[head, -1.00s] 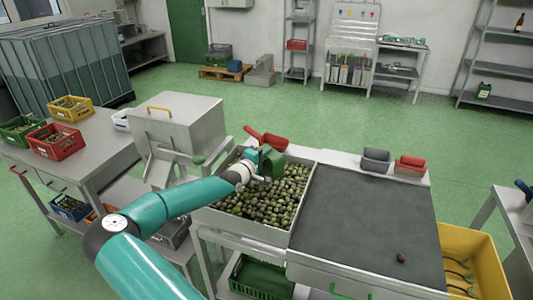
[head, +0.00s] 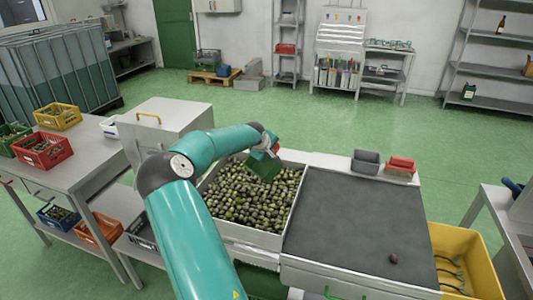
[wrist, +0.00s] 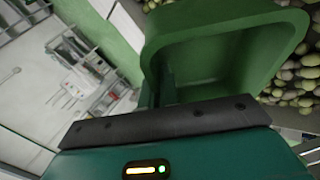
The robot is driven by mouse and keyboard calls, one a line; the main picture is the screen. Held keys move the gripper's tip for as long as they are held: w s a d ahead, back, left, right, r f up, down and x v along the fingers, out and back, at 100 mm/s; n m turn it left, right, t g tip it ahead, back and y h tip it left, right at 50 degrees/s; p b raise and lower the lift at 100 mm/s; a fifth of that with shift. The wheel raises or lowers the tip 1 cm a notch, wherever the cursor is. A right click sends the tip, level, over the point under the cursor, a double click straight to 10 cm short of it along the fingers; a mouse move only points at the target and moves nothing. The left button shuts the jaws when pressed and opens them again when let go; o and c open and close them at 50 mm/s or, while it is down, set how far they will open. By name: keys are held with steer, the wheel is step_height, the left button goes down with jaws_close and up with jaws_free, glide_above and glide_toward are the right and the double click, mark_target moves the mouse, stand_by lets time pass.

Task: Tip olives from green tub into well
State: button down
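The green tub (head: 262,166) is in my gripper (head: 268,145), tipped over the back part of the well (head: 253,236). The well is a pale-walled bin full of green and dark olives (head: 255,197). In the wrist view, the tub (wrist: 225,62) fills the upper middle, its open mouth showing a bare green inside with no olives visible. Olives (wrist: 302,75) lie beyond its rim at the right. My gripper appears shut on the tub; the fingertips are mostly hidden.
A dark sorting belt (head: 355,225) adjoins the well on the right, with a grey tub (head: 366,161) and a red tub (head: 400,167) behind it. A yellow crate (head: 462,262) stands at the belt's right end. A steel hopper (head: 165,130) stands left of the well.

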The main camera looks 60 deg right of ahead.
mark_target(272, 162)
steer(key=f+y, duration=0.1)
steer(key=d+t+y, duration=0.1)
steer(key=y, duration=0.1)
steer(key=shift+s+d+f, duration=0.15)
steer(key=shift+s+f, duration=0.15)
steer(key=shift+f, duration=0.05)
step_height(272, 162, down, 3)
steer(key=m+t+y, duration=0.1)
steer(key=y, duration=0.2)
steer(key=shift+y, duration=0.3)
steer(key=shift+w+t+y, duration=0.1)
steer(key=shift+t+y, duration=0.2)
steer(key=shift+r, duration=2.35)
steer(key=shift+a, duration=0.2)
